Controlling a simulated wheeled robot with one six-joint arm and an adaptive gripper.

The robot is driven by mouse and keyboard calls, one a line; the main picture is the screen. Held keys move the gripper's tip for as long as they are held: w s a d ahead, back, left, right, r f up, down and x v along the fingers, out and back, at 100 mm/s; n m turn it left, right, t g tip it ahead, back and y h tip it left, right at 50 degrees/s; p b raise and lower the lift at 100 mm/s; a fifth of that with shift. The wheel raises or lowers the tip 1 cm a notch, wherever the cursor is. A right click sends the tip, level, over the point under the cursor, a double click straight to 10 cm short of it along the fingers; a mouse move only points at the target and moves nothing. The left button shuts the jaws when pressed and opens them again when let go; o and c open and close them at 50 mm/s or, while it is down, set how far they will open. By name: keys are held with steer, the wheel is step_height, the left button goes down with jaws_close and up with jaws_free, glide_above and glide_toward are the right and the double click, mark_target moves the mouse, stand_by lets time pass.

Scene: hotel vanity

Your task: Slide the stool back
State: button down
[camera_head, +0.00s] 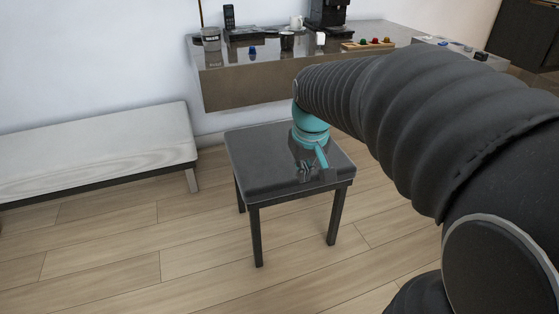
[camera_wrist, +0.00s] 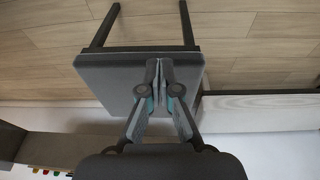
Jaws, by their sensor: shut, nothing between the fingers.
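The stool (camera_head: 262,165) is a dark square seat on dark legs. It stands on the wood floor in front of the wall-mounted vanity counter, with its far part close to the counter's front. My gripper (camera_head: 306,172) is over the right part of the seat, low and pointing down; I cannot tell whether it touches. In the wrist view the stool seat (camera_wrist: 100,75) lies behind my gripper (camera_wrist: 160,62), whose fingers are together and empty. Two stool legs show at the top there. The rest of the legs are hidden.
The counter (camera_head: 250,84) holds a coffee machine (camera_head: 327,14), cups, a phone and a wooden tray with coloured capsules. A pale bench (camera_head: 95,150) stands left of the stool against the wall. The floor (camera_head: 170,265) in front of the stool is clear.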

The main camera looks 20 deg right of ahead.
steer(key=w+d+f+g+b, duration=0.3)
steer(key=w+d+f, duration=0.7)
steer(key=f, duration=0.3)
steer(key=w+f+b, duration=0.2)
steer(key=w+f, duration=0.2)
steer(key=f, duration=0.5)
steer(key=shift+f, duration=0.4)
steer(key=shift+w+a, duration=0.15)
